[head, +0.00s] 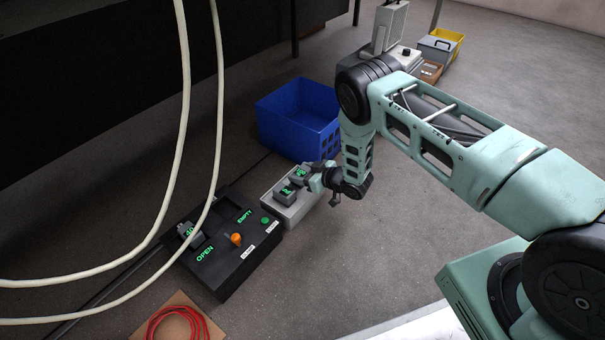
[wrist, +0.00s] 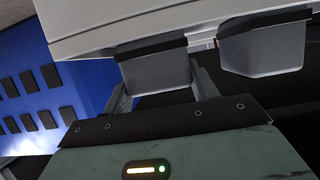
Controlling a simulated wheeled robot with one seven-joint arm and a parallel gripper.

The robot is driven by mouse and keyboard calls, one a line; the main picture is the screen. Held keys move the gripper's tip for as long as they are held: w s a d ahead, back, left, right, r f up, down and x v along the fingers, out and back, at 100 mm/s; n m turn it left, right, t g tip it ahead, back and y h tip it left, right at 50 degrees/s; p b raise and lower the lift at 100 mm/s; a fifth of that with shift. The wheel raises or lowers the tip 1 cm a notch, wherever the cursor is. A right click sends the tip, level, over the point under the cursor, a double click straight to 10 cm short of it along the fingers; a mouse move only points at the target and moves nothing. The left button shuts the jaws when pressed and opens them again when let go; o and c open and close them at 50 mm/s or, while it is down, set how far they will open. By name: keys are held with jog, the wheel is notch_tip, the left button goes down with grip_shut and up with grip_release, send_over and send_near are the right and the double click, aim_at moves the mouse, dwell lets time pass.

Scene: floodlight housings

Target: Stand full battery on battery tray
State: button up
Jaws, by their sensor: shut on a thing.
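My gripper (head: 312,180) is at the far end of the pale grey battery tray (head: 304,211), shut on a grey battery (head: 299,172) with a green display. In the wrist view the held battery (wrist: 155,75) sits between the fingers, its dark edge against the pale tray (wrist: 105,22); whether it bears on the tray is unclear. A second grey battery (head: 285,194) stands on the tray, next to the held one; it also shows in the wrist view (wrist: 265,50). The displays on both are too small to read. A third battery (head: 190,234) sits in the black charger box's left bay.
The black charger box (head: 226,268) has green OPEN and EMPTY labels, an orange knob (head: 236,239) and a green button (head: 265,220). A blue crate (head: 300,125) stands behind the tray. Pale cables (head: 184,130) hang at left. A red cable coil (head: 178,325) lies in front.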

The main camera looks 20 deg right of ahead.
jog(key=o, duration=1.2)
jog(key=shift+f, duration=0.1)
